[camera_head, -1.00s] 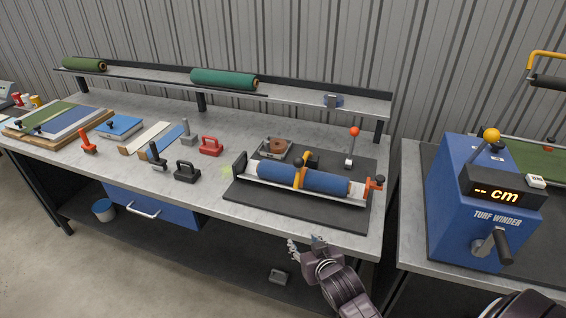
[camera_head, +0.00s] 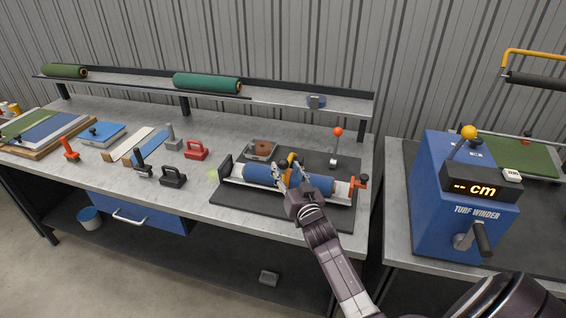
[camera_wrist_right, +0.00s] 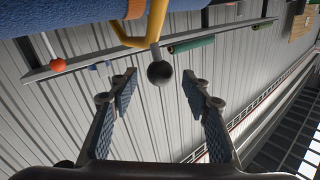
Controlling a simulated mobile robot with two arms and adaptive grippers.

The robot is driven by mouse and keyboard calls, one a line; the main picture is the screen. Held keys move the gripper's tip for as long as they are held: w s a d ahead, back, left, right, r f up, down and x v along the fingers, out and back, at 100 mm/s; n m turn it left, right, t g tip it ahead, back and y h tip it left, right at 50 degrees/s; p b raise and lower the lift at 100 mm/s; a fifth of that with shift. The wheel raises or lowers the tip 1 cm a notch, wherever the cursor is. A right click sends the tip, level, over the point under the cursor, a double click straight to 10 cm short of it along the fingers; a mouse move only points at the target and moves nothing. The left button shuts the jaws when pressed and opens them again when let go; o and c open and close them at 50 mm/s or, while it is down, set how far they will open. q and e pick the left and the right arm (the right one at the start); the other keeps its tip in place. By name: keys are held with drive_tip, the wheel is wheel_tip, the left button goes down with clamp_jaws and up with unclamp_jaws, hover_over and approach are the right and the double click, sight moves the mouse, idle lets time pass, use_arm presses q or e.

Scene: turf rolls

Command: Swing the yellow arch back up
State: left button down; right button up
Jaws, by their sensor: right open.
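The yellow arch (camera_head: 291,159) stands over the blue turf roll (camera_head: 262,175) in its cradle on the black mat; my right gripper hides much of it. In the right wrist view the arch (camera_wrist_right: 154,22) spans the blue roll (camera_wrist_right: 60,12) and carries a black ball knob (camera_wrist_right: 159,73). My right gripper (camera_head: 288,176) is at the front of the arch in the head view. In the wrist view its open fingers (camera_wrist_right: 157,86) are on either side of the knob, which sits near the tips, apparently untouched. My left gripper is not in view.
A red-orange clamp (camera_head: 358,182) is at the cradle's right end and a red-knobbed lever (camera_head: 337,133) stands behind. The blue turf winder (camera_head: 435,190) is on the right bench. Red and black handled blocks lie left of the mat (camera_head: 240,204).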

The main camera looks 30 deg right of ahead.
sight(290, 160)
drive_tip(key=shift+x, duration=1.7)
drive_tip(key=shift+c, duration=0.4)
clamp_jaws()
